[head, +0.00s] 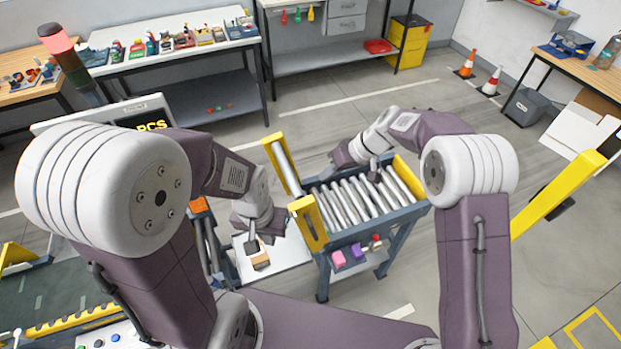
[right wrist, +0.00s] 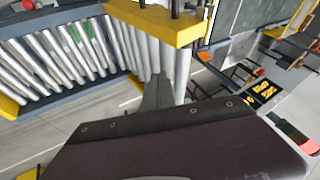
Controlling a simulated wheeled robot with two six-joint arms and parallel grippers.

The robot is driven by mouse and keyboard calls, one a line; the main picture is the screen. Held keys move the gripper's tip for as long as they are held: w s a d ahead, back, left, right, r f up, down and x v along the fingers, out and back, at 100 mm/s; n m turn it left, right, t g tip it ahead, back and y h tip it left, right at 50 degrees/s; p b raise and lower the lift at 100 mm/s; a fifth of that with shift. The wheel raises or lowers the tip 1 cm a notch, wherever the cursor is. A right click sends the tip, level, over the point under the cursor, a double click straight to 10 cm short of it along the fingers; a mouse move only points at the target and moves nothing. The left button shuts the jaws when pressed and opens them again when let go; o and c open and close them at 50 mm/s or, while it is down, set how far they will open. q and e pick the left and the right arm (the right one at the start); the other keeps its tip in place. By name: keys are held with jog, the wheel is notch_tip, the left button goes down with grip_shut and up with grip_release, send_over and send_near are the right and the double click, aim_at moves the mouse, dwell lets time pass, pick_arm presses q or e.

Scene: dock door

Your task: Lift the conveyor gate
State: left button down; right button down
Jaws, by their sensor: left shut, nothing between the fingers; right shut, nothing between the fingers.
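The roller conveyor (head: 352,203) stands at centre in the head view, with silver rollers in a blue-grey frame. At its left end are upright yellow side plates (head: 308,224) and a yellow bar with a grey roller beside it (head: 281,166); these look like the gate standing raised, but my arm hides part of the area. The yellow plate and rollers also show in the right wrist view (right wrist: 165,27). My left gripper (head: 252,244) is shut and empty, above a small orange-brown block (head: 260,261). My right gripper (head: 374,172) is shut and empty, over the conveyor's far side.
A white surface (head: 288,262) lies left of the conveyor. Pink and purple blocks (head: 338,258) sit on a shelf under it. A yellow barrier (head: 558,194) stands at right. The floor behind the conveyor is clear up to the benches (head: 175,52) and cones (head: 467,66).

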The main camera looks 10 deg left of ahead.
aim_at(297, 192)
jog(key=a, duration=0.1)
jog(key=s+a+f+p, duration=0.1)
jog(key=a, duration=0.1)
jog(key=s+a+f+p, duration=0.1)
jog(key=shift+s+a+f, duration=0.1)
jog(key=shift+a+f, duration=0.15)
jog(key=shift+t+h, duration=0.3)
jog(key=shift+h, duration=0.3)
jog(key=a, duration=0.1)
jog(key=s+a, duration=0.1)
jog(key=s+a+p, duration=0.1)
jog(key=shift+s+a+f, duration=0.2)
jog(key=shift+f, duration=0.1)
jog(key=s+a, duration=0.1)
jog(key=a, duration=0.1)
jog(key=s+a+f+b, duration=0.1)
jog(key=a, duration=0.1)
jog(key=shift+s+f, duration=0.1)
jog(key=shift+s, duration=0.1)
jog(key=shift+d, duration=0.1)
